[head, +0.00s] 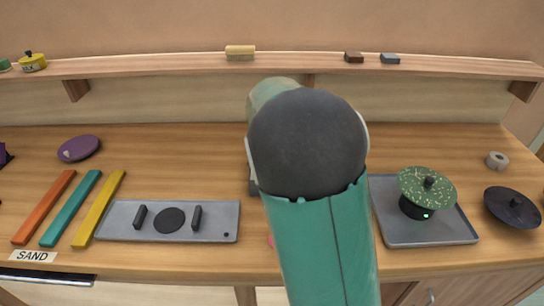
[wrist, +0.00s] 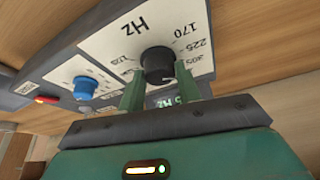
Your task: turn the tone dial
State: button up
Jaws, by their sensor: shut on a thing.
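The tone dial (wrist: 156,62) is a black round knob on a white plate marked Hz, with numbers such as 170 and 225 around it. My gripper (wrist: 160,77) has its two green fingers on either side of the knob, shut on it. A white pointer line shows on the knob's side. In the head view my arm covers the gripper, the dial and nearly all of the grey box.
A blue knob (wrist: 85,87) and a red part (wrist: 47,100) are on the same box. A grey tray (head: 400,236) with a green speckled disc (head: 427,184) lies right of my arm. A grey panel (head: 118,228) and coloured bars (head: 72,208) lie left.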

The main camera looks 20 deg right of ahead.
dwell(0.3)
jog(key=o, duration=1)
jog(key=shift+c, duration=0.2)
jog(key=v, duration=1.3)
jog(key=shift+a+r, duration=0.2)
jog(key=shift+r, duration=0.2)
